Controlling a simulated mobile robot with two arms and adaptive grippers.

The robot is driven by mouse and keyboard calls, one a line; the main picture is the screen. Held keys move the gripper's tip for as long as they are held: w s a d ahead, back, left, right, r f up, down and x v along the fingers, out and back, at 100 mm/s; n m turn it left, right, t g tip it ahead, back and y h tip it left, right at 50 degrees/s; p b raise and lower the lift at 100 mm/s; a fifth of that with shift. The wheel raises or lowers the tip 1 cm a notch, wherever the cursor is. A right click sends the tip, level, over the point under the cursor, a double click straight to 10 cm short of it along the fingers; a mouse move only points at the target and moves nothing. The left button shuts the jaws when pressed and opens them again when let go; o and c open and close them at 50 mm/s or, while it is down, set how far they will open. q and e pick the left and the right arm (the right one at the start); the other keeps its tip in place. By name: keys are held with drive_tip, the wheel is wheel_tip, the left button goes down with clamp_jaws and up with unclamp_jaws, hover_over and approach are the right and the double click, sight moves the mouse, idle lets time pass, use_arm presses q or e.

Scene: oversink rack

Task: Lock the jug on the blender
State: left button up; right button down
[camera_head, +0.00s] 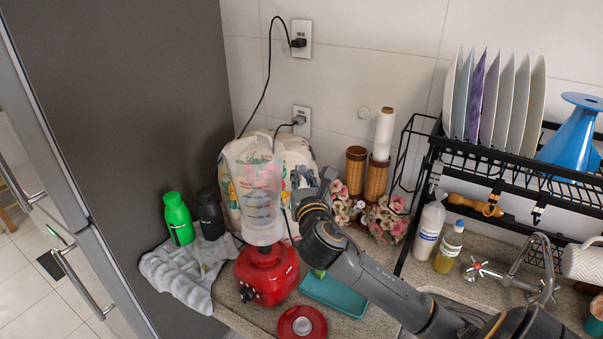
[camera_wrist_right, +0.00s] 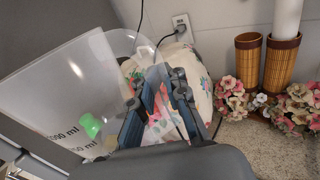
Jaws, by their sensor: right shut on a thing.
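The translucent measuring jug (camera_head: 252,190) stands upright over the red blender base (camera_head: 267,275), with its bottom at the top of the base. I cannot tell whether it is fully seated or turned into lock. My right gripper (camera_head: 304,180) is at the jug's right side, shut on its clear handle. In the right wrist view, the gripper's fingers (camera_wrist_right: 158,100) close at the clear handle beside the jug wall (camera_wrist_right: 70,85). The exact contact is partly hidden by the fingers. My left gripper is not in view.
A red lid (camera_head: 302,323) is in front. A teal tray (camera_head: 338,293) and flowers (camera_head: 385,222) are to the right. Patterned bags (camera_head: 298,160) stand behind.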

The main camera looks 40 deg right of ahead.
drive_tip(key=shift+m+h, duration=0.3)
drive_tip(key=shift+h, duration=0.1)
wheel_tip(320, 180, down, 4)
drive_tip(key=b, duration=0.2)
drive_tip(key=shift+f+b, duration=0.25)
drive_tip(key=shift+b, duration=0.1)
drive_tip(key=shift+w+f, duration=0.1)
drive_tip(key=shift+f, duration=0.4)
drive_tip(key=shift+r, duration=0.1)
drive_tip(key=shift+f+p, duration=0.4)
drive_tip(key=shift+f, duration=0.2)
idle(0.9)
drive_tip(key=shift+p, duration=0.4)
drive_tip(key=shift+f+b, duration=1.05)
drive_tip(key=shift+f, duration=0.8)
idle(0.7)
